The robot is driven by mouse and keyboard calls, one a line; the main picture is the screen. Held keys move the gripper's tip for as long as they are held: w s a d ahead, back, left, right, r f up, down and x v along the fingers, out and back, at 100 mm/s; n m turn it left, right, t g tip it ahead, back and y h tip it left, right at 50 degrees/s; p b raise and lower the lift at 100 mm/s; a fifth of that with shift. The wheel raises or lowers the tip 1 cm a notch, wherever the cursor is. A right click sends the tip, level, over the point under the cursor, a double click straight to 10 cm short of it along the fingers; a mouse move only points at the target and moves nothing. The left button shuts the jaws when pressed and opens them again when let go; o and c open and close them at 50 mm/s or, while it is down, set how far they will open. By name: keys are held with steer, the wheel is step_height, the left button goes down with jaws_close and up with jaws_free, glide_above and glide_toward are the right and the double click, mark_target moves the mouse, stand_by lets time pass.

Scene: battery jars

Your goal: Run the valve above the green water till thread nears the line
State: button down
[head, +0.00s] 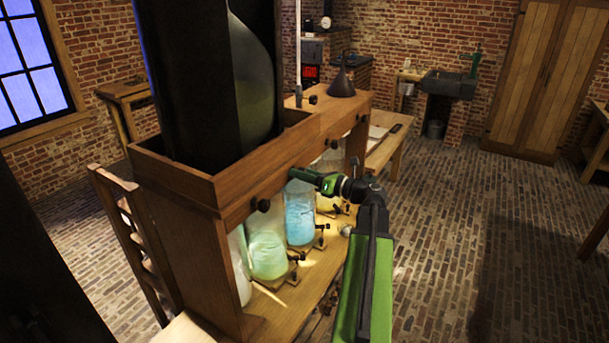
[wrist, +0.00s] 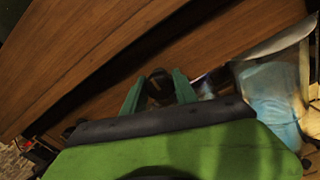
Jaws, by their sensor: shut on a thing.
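The jar of green water (head: 268,254) stands under the wooden beam in the head view. A dark valve knob (head: 263,205) sticks out of the beam above it. My gripper (head: 298,175) is farther along the beam, over the blue-water jar (head: 300,215) in the picture. In the wrist view my green fingers (wrist: 159,90) are shut around a dark round knob (wrist: 158,86) against the beam. The blue-water jar (wrist: 272,92) shows at the right there. The knob's link to a particular jar is unclear. I cannot make out the thread or the line.
The beam (head: 240,195) carries a wooden box (head: 175,180) with a large dark-framed glass vessel (head: 255,75). More knobs (head: 332,144) and a yellowish jar (head: 328,200) lie farther along. A black funnel (head: 342,84) stands on top. The floor at the right is clear.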

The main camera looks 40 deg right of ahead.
steer(key=n, duration=0.4)
steer(key=shift+n, duration=1.5)
steer(key=n, duration=0.3)
stand_by(2.6)
